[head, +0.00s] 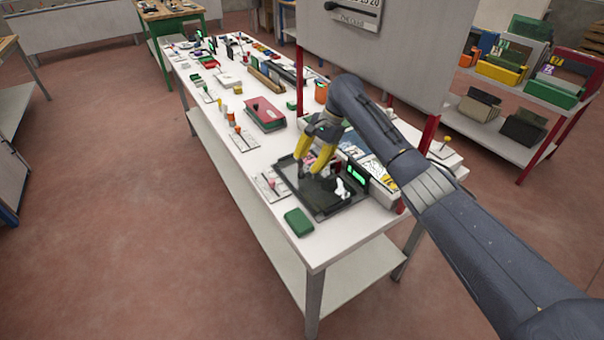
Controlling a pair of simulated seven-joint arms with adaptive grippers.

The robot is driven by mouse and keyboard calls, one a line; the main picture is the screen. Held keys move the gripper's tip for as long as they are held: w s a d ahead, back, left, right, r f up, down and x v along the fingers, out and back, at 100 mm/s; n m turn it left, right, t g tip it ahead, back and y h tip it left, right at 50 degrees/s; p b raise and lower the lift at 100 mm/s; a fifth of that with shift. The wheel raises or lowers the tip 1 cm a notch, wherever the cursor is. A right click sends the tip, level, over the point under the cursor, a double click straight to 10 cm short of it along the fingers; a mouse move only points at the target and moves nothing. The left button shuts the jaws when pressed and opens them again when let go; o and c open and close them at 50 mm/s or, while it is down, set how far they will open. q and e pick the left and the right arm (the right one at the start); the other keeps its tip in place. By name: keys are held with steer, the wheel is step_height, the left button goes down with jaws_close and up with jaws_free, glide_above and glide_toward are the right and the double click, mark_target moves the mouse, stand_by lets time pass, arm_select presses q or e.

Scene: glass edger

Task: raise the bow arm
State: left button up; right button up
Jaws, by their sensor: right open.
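The glass edger (325,201) looks like a low dark machine in a black tray near the front end of the white bench. A small white part (341,188) shows on its right side. The bow arm cannot be told apart for sure among the dark parts under and beside my gripper. My right gripper (309,164) has yellow fingers, spread open, pointing down over the back left part of the edger. Whether a fingertip touches anything there cannot be told. My left gripper is not in view.
A green block (299,222) lies in front of the edger. A device with a green display (355,172) stands close at its right. A red box (264,114) lies farther back. A grey panel on red posts (384,50) rises behind my right arm. The bench's front corner is clear.

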mark_target(302, 173)
steer(key=shift+x, duration=2.6)
steer(key=shift+c, duration=0.5)
jaws_close()
